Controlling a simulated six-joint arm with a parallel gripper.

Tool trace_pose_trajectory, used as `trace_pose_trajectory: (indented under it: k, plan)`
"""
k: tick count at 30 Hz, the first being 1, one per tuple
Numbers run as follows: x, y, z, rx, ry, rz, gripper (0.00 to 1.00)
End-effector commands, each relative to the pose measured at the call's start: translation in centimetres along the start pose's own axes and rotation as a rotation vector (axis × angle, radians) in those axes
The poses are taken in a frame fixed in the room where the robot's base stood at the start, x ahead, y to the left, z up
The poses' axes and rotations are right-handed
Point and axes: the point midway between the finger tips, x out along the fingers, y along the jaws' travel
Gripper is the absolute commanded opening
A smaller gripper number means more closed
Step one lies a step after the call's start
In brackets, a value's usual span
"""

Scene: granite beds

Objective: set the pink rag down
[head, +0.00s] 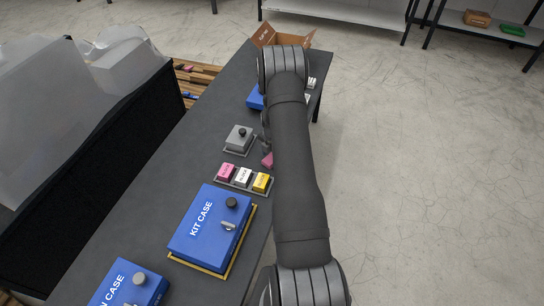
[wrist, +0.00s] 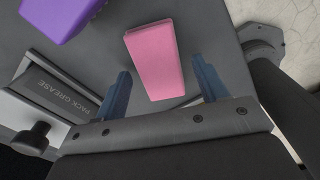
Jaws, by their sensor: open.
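The pink rag (wrist: 154,60) is a flat-sided pink block in the wrist view. It lies between the two blue-grey fingers of my gripper (wrist: 162,80), with a visible gap on each side. The fingers are open. In the head view a small part of the pink rag (head: 267,160) shows beside my arm, near the right edge of the dark bench (head: 150,215). My arm hides most of the gripper there. The rag appears to be at the bench top, but its underside is hidden, so I cannot tell contact for sure.
A tray with pink, white and yellow blocks (head: 243,178) sits close by. The blue kit case (head: 210,229) is nearer. The wrist view shows a purple object (wrist: 60,16) and a "pack grease" label (wrist: 62,92).

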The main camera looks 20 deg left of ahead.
Motion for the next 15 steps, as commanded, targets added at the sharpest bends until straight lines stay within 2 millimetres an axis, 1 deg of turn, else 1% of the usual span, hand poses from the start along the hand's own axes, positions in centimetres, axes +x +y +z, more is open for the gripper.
trace_pose_trajectory:
  k: [5,12,15]
  plan:
    - [-3.1,0.1,0.1,0.0,-0.002,0.003,0.66]
    - [-8.0,0.1,0.1,0.0,0.0,0.002,0.66]
    - [-9.6,0.1,0.0,0.0,0.001,0.002,0.66]
